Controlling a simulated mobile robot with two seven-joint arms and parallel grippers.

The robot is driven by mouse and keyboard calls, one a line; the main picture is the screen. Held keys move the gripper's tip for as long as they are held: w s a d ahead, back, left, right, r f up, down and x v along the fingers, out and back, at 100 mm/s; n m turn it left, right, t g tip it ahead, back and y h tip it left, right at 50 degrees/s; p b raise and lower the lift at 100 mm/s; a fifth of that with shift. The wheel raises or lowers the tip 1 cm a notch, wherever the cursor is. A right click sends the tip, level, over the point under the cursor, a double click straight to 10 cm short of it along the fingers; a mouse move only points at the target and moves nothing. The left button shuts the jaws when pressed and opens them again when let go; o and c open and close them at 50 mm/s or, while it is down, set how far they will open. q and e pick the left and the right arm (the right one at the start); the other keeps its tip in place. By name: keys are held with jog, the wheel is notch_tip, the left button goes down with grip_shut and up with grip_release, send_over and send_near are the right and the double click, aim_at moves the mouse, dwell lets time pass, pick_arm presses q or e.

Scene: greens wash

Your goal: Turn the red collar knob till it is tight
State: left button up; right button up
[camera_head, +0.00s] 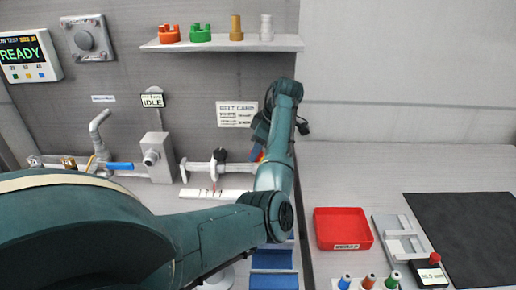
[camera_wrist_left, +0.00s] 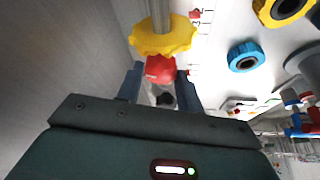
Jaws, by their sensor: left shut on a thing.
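The red collar knob (camera_wrist_left: 160,68) shows in the left wrist view, just below a yellow scalloped collar (camera_wrist_left: 150,42) around a grey metal post (camera_wrist_left: 158,12). My left gripper (camera_wrist_left: 160,82) has one finger on each side of the red knob and is shut on it. A dark round part shows below the knob between the fingers. In the head view my left arm reaches across to the wall bench and hides most of the gripper and the knob. My right gripper is in neither view.
A blue ring (camera_wrist_left: 245,57) and another yellow ring (camera_wrist_left: 283,8) lie right of the fingers. In the head view, a pipe fitting (camera_head: 205,165) stands left of my wrist. A shelf (camera_head: 225,44) holds several parts above. A red tray (camera_head: 342,229) sits at right.

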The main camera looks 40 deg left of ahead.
pick_arm(q)
jog(key=c, duration=0.4)
jog(key=shift+r+n+p, duration=0.2)
jog(key=shift+n+p, duration=0.2)
jog(key=shift+p, duration=0.05)
jog(key=shift+n, duration=0.4)
jog(key=shift+f+n+g+h+p, duration=0.15)
jog(key=shift+n+g+h+p, duration=0.15)
jog(key=shift+n+g, duration=0.15)
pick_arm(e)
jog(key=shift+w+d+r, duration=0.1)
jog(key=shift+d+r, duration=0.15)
pick_arm(q)
jog(key=o, duration=1)
jog(key=shift+w, duration=0.1)
